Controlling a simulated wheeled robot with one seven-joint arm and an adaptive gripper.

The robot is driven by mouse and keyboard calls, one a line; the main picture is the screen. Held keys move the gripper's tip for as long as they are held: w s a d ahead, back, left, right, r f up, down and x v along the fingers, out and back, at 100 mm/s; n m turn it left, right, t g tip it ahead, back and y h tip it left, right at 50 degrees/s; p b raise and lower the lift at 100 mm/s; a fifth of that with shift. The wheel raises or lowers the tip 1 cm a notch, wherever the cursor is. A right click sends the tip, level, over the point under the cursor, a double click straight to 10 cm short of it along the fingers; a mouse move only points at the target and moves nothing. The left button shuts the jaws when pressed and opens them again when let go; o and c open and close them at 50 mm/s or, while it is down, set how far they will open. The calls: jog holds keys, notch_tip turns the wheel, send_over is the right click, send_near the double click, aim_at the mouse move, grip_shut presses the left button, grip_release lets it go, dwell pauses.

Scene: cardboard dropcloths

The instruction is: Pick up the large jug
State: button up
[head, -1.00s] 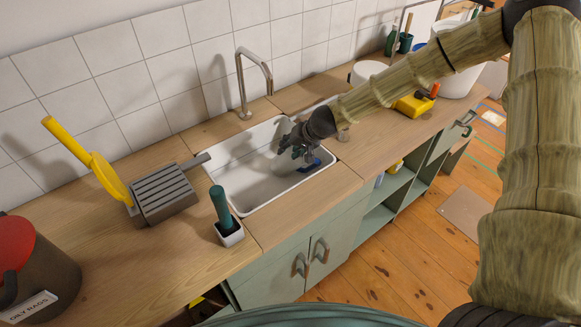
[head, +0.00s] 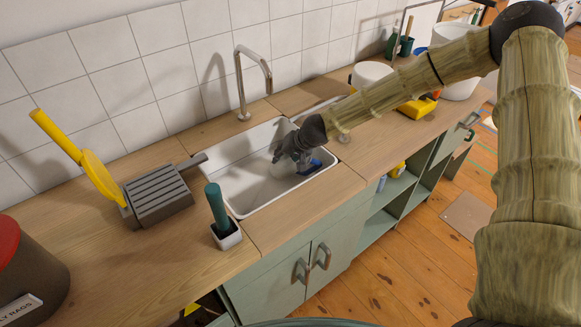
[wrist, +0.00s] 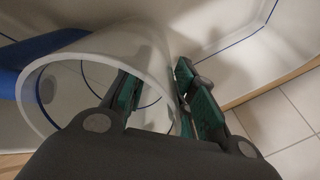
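The large jug is a white, round-mouthed vessel (wrist: 95,45) with a blue part, likely its handle (wrist: 35,48), at the left of the wrist view. It lies in the white sink (head: 238,190), where its blue part (head: 322,158) shows beside my gripper (head: 288,158); my gripper hides much of the jug. In the wrist view my gripper (wrist: 160,84) has one green-padded finger inside the mouth and the other outside, with the jug's wall between them. A gap shows between the inner finger and the wall, so the fingers look open.
A tap (head: 243,85) rises behind the sink. A grey slatted block (head: 158,197) with a yellow-handled tool and a green-handled brush in a holder (head: 227,238) stand left of the sink. A yellow box (head: 418,107) and white tubs are at the right.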

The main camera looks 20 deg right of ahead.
grip_shut()
jog(key=shift+r, duration=0.1)
